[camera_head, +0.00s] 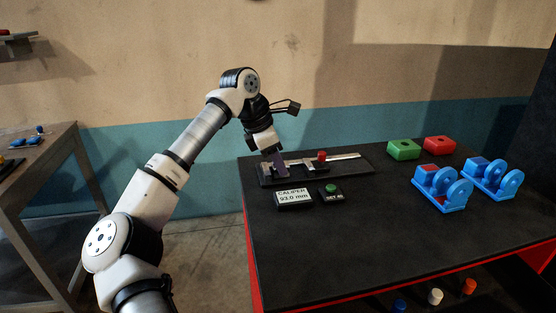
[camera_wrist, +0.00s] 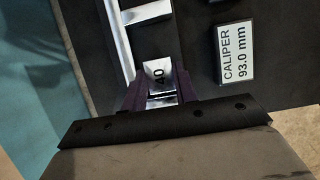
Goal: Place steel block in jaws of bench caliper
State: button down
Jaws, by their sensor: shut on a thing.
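The steel block (camera_wrist: 158,72), marked 40, is between the two dark purple fingers of my gripper (camera_wrist: 160,92) in the wrist view. My gripper (camera_head: 278,165) is shut on it, low over the left end of the bench caliper (camera_head: 342,157). In the head view my fingers hide the block. The caliper's steel beam (camera_wrist: 116,38) runs beside the block in the wrist view, and a jaw (camera_wrist: 148,13) crosses above it with a gap between. I cannot tell whether the block rests on the caliper or is held just above it.
The display (camera_head: 293,197) reads CALIPER 93.0 mm. A green button box (camera_head: 331,193) stands beside it. A red knob (camera_head: 322,156) sits on the caliper. Green (camera_head: 403,149) and red (camera_head: 439,145) blocks and two blue fixtures (camera_head: 441,188) stand right. The table's front middle is clear.

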jog(key=c, duration=1.1)
grip_release()
jog(key=shift+f, duration=0.1)
jog(key=shift+r, duration=0.25)
jog(key=b+v, duration=0.1)
jog(key=v, duration=1.1)
jog(key=shift+b, duration=0.35)
